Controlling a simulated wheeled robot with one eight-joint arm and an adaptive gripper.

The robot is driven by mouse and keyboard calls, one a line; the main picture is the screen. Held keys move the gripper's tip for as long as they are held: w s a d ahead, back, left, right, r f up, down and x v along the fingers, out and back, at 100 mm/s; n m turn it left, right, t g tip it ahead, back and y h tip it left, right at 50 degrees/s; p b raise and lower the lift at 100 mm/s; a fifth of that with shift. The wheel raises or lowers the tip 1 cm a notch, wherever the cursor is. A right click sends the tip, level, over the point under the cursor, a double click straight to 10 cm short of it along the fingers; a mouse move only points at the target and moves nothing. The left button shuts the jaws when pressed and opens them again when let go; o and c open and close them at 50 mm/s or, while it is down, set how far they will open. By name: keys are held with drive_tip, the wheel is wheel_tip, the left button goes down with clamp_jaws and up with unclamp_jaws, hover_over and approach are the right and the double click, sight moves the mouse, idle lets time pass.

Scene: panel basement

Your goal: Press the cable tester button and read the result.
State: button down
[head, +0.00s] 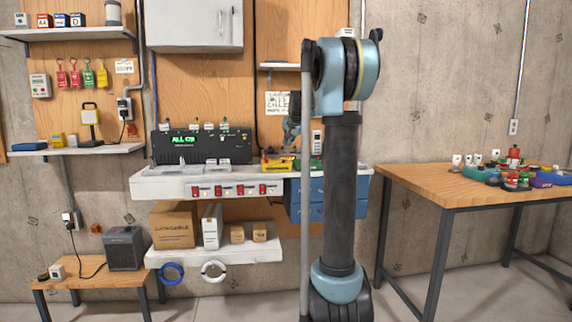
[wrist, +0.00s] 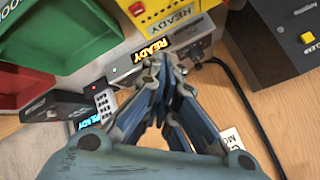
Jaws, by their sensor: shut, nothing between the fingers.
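In the wrist view my gripper (wrist: 168,80) is shut and empty, pointing at a cluster of small devices. A grey device with an orange READY display (wrist: 166,48) is just beyond the fingertips, and the fingers hide part of it. A yellow device (wrist: 180,22) with READY lettering stands behind it. A small device with a cyan READY display (wrist: 88,122) is at lower left, partly hidden. I cannot tell which is the cable tester, or whether the fingertips touch anything. In the head view my gripper (head: 291,130) is above the bench, partly hidden by my arm.
A black panel reading ALL OK (head: 183,140) stands on the white bench (head: 160,187). In the wrist view, green and red bins (wrist: 75,35) are at left, and a dark box (wrist: 275,40) with a yellow button is at right. A black cable (wrist: 240,95) curves beside the fingers.

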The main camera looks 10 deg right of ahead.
hover_over(288, 161)
drive_tip(key=shift+w+d+f, duration=0.1)
drive_tip(key=shift+w+f, duration=0.1)
drive_tip(key=shift+f, duration=0.9)
drive_tip(key=shift+w+d+f, duration=0.1)
drive_tip(key=shift+w+f, duration=0.1)
drive_tip(key=shift+f, duration=0.9)
drive_tip(key=shift+f, duration=0.7)
idle(0.4)
drive_tip(key=shift+r, duration=0.8)
drive_tip(key=shift+r, duration=2.5)
